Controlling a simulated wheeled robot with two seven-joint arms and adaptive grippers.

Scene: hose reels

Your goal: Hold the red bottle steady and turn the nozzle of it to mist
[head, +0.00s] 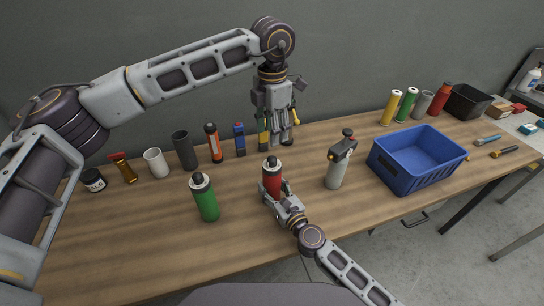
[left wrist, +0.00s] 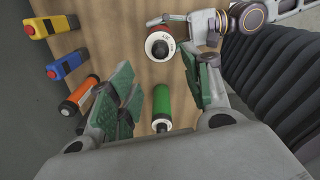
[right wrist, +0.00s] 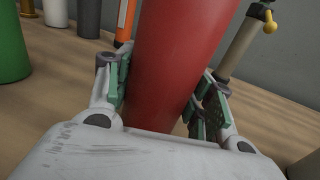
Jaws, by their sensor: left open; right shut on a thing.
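The red bottle (head: 271,180) stands upright on the wooden table with a dark nozzle cap and a white collar on top. My right gripper (head: 284,201) is shut around its body; the red body fills the middle of the right wrist view (right wrist: 182,60) between the pads. My left gripper (head: 275,141) is open and empty, pointing down behind the red bottle and apart from it. In the left wrist view the bottle's nozzle end (left wrist: 160,46) shows beyond the open fingers (left wrist: 165,95). The nozzle's setting is too small to read.
A green bottle (head: 205,198) stands left of the red one, a grey spray bottle (head: 336,170) right of it. A blue crate (head: 385,172) is farther right. The front left table is clear.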

